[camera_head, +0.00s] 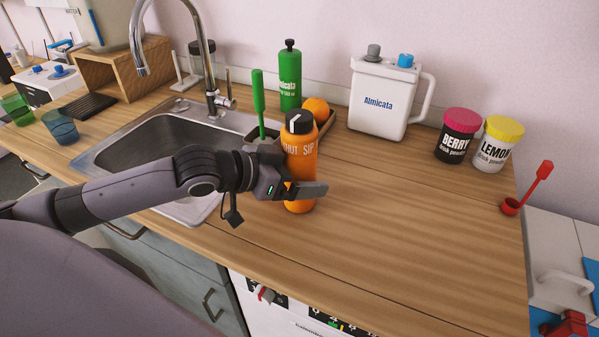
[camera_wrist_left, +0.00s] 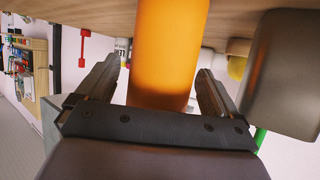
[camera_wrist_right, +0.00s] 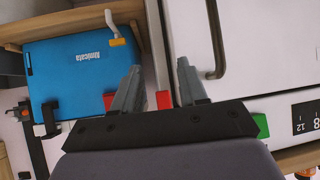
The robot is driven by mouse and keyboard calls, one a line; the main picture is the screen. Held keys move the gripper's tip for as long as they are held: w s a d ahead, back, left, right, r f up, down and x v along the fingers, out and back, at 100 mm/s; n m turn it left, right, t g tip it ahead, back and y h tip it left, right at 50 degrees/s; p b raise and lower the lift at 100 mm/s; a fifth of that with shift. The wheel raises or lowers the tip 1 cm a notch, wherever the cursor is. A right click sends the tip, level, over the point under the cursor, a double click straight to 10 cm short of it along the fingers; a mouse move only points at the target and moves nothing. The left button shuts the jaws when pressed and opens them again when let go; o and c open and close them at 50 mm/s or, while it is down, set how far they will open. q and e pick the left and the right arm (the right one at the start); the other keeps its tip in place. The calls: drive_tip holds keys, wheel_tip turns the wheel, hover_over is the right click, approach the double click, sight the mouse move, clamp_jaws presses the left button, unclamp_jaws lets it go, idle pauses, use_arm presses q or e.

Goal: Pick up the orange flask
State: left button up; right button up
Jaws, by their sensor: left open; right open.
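The orange flask (camera_head: 299,158) with a black cap stands upright on the wooden counter, right of the sink. My left gripper (camera_head: 304,189) is at the flask's lower body, one finger across its front. In the left wrist view the flask (camera_wrist_left: 168,55) stands between the two open fingers of my left gripper (camera_wrist_left: 162,88), with gaps visible at both sides.
The sink (camera_head: 150,136) and faucet (camera_head: 205,60) are left. A white jug (camera_head: 383,97) and drink-powder tubs (camera_head: 457,135) stand at back right. The counter's front right is clear.

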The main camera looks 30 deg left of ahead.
use_arm(q)
drive_tip(key=shift+r, duration=0.1)
drive_tip(key=c, duration=1.5)
drive_tip(key=shift+o, duration=0.2)
drive_tip(key=shift+r, duration=0.1)
